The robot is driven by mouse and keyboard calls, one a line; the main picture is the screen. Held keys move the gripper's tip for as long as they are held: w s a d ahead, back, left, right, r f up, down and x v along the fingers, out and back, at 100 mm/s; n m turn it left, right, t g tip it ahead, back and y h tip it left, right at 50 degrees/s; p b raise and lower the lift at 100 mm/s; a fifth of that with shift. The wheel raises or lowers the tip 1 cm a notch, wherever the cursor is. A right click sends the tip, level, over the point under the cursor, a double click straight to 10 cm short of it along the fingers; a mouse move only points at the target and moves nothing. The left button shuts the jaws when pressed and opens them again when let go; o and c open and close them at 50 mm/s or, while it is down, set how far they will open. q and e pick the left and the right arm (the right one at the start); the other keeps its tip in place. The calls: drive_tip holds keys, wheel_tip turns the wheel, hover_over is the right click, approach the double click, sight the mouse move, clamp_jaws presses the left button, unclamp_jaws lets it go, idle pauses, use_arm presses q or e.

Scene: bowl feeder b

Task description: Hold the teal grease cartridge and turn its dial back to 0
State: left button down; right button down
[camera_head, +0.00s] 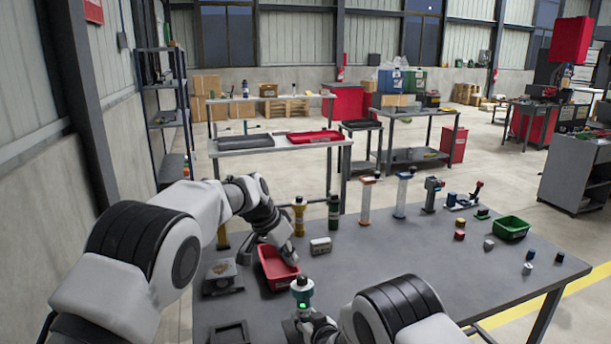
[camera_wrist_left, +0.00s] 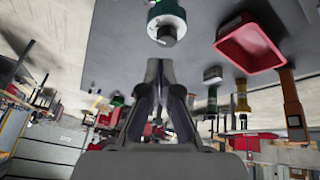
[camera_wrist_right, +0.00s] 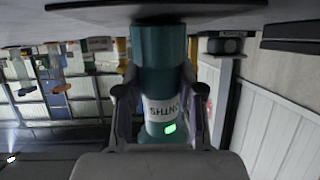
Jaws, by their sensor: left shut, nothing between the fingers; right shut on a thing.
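The right wrist view shows the teal body (camera_wrist_right: 158,50), a white label with lettering, and a lit green spot. In the left wrist view the cartridge's round grey dial (camera_wrist_left: 167,34) faces the camera; its setting is too small to read. My left gripper (camera_wrist_left: 160,64) is shut and empty, apart from the dial. In the head view the left gripper (camera_head: 292,256) is over the red bin.
The red bin (camera_head: 266,268) lies beyond the cartridge. A yellow cartridge (camera_head: 299,217), a dark green one (camera_head: 334,213) and a white block (camera_head: 320,246) stand farther back. A green bin (camera_head: 511,228) and several small parts are at right. The table's middle is mostly clear.

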use_arm(q)
drive_tip(key=f, duration=0.4)
drive_tip(key=s+f, duration=0.1)
drive_tip(key=f, duration=0.1)
drive_tip(key=shift+d+f, duration=0.1)
drive_tip(key=shift+d, duration=0.05)
drive_tip(key=shift+w+d, duration=0.3)
drive_tip(key=shift+w, duration=0.25)
idle(0.9)
drive_tip(key=shift+w+a+f, duration=0.2)
drive_tip(key=shift+w+a, duration=0.15)
drive_tip(key=shift+a, duration=0.05)
drive_tip(key=shift+s+a, duration=0.1)
idle(0.5)
drive_tip(key=shift+s+a, duration=0.15)
drive_tip(key=shift+s, duration=0.05)
wheel_tip(320, 180, up, 6)
hover_over(297, 284)
drive_tip(key=a, duration=0.2)
drive_tip(key=shift+s+a+r, duration=0.1)
drive_tip(key=shift+s, duration=0.15)
